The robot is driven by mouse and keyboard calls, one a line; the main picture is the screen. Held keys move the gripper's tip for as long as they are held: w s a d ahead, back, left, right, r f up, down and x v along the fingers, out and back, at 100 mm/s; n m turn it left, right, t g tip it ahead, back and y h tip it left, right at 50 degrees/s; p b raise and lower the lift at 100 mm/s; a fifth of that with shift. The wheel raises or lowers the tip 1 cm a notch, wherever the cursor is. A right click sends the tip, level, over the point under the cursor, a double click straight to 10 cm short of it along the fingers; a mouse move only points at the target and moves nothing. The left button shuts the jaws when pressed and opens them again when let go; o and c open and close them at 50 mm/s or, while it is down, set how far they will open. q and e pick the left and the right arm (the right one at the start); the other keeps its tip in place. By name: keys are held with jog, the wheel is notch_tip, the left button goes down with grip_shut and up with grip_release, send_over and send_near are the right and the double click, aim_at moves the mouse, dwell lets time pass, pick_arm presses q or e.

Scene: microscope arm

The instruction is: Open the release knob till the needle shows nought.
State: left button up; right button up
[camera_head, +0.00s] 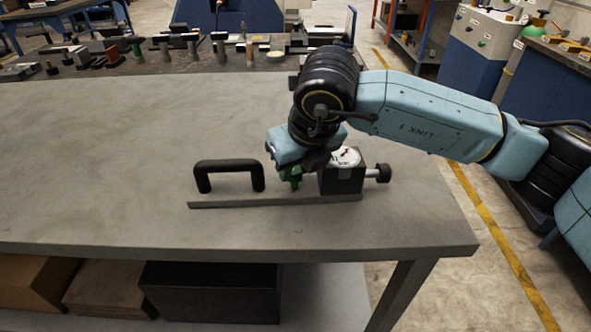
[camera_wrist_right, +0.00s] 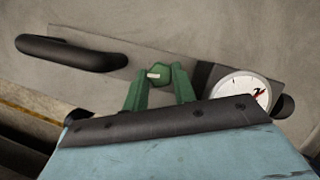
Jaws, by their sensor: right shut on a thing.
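A gauge block (camera_head: 341,181) with a round white dial (camera_head: 346,157) stands at the right end of a flat grey base plate (camera_head: 240,202). The dial also shows in the wrist view (camera_wrist_right: 243,88), with a red and dark needle; its reading is too small to tell. A small green knob (camera_wrist_right: 161,70) with a pale mark sits on the plate beside the block. My right gripper (camera_head: 291,178) comes down from above, its green fingers shut on the green knob. In the head view the fingers and wrist hide the knob. My left gripper is not in view.
A black arched handle (camera_head: 229,166) rises from the plate's left part. A black side knob (camera_head: 383,172) juts right from the block. The grey bench (camera_head: 110,150) is clear to the left; its front edge lies close below the plate. Several tools stand on a bench behind.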

jog(key=n+b, duration=0.1)
jog(key=n+g+y, duration=0.1)
jog(key=n, duration=0.1)
jog(key=shift+w+d+n+b, duration=0.15)
jog(key=shift+n+b, duration=0.15)
jog(key=shift+b, duration=0.05)
jog(key=n, duration=0.2)
jog(key=shift+n+g+y, duration=0.3)
jog(key=shift+g+y, duration=0.1)
jog(key=n+g, duration=0.1)
jog(key=n, duration=0.1)
jog(key=shift+w+n, duration=0.15)
jog(key=shift+n, duration=0.25)
jog(key=n+g, duration=0.1)
jog(key=n, duration=0.2)
jog(key=shift+y, duration=0.3)
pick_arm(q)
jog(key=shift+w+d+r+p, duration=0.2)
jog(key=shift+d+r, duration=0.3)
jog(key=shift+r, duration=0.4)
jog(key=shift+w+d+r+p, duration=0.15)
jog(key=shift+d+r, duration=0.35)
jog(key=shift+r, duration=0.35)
pick_arm(e)
jog(key=shift+w+n+g, duration=0.1)
jog(key=shift+n+g, duration=0.5)
jog(key=shift+n, duration=0.6)
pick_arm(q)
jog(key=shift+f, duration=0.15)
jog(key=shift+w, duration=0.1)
